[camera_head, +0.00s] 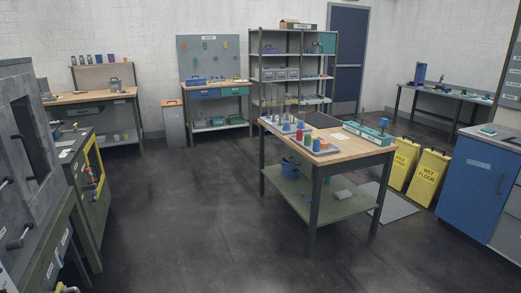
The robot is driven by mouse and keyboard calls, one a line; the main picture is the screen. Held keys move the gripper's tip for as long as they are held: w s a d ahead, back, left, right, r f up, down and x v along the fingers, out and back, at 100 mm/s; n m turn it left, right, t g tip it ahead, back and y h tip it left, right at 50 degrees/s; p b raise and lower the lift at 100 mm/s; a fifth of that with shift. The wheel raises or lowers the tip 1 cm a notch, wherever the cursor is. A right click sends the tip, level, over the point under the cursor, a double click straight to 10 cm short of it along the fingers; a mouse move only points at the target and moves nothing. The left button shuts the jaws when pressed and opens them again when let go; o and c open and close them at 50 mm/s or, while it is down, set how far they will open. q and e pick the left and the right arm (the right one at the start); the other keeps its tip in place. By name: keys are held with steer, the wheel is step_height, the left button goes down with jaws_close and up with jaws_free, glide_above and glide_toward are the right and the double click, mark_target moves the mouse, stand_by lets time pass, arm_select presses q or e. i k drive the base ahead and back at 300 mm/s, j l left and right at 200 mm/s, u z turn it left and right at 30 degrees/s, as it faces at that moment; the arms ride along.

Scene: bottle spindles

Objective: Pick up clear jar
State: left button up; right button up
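A wood-topped workbench (349,149) stands right of the middle, with several small cylinders and bottles near its left end. Pale, see-through or grey upright shapes (285,116) stand at its back left; they are too small to tell which is the clear jar. Small red and blue pieces (300,131) stand in front of them. Neither of my grippers shows in the head view.
The dark floor (180,220) is open up to the workbench. Machines and a green cabinet (90,195) line the left. A blue container (290,168) sits on the bench's lower shelf.

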mark_target(287, 116)
steer(key=i+u, duration=0.2)
steer(key=i, duration=2.15)
